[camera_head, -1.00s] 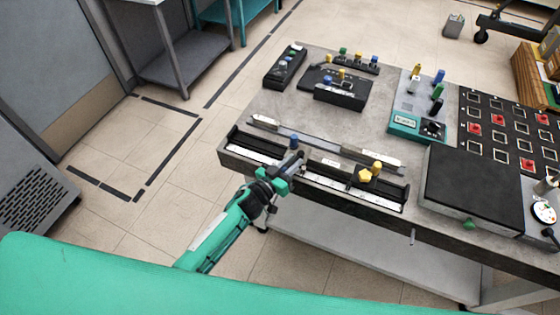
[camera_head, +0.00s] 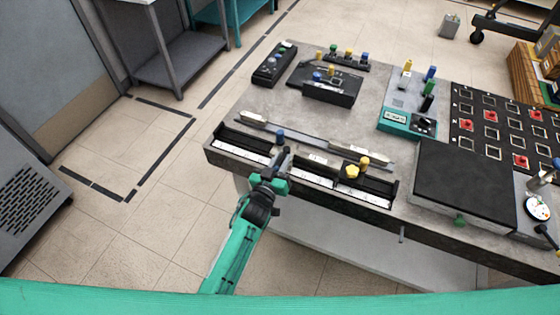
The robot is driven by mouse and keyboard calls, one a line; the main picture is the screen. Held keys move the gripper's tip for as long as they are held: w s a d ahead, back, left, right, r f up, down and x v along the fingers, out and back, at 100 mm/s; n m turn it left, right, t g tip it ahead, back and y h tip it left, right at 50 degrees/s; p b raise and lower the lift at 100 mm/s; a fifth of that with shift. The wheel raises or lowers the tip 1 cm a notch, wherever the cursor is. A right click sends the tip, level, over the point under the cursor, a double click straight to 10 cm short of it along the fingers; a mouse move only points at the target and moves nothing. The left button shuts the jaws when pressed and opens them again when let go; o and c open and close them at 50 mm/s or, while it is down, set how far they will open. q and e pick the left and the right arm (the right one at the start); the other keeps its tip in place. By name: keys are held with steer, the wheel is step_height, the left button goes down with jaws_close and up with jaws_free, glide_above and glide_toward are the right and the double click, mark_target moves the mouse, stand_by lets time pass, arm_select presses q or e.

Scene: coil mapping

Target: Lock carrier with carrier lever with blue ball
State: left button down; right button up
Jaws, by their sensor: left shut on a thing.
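A long rail fixture (camera_head: 240,148) with a black bed and white strips lies along the front edge of the bench. The blue ball (camera_head: 280,135) of the carrier lever stands up near the middle of the rail. My left gripper (camera_head: 284,156) is at the rail's front side, just below the blue ball in the view. It is shut on the carrier lever, though the grip itself is small and partly hidden by the fingers. A second carrier with yellow knobs (camera_head: 352,172) sits further right on the rail. My right gripper is not in view.
A grey bar (camera_head: 300,138) lies behind the rail. Black boxes with coloured knobs (camera_head: 329,90) stand at the back. A teal meter (camera_head: 394,119), a dark flat box (camera_head: 463,185) and a panel with red pieces (camera_head: 491,116) are on the right. Floor left of the bench is free.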

arm_select(q)
steer(key=c, duration=1.3)
jaws_free()
steer(key=shift+d, duration=0.1)
steer(key=shift+s+a+f, duration=0.1)
steer(key=shift+s+a, duration=0.15)
steer(key=shift+s, duration=0.2)
steer(key=b+v, duration=0.2)
steer(key=v, duration=1.1)
steer(key=shift+d+b, duration=0.1)
steer(key=shift+b, duration=0.2)
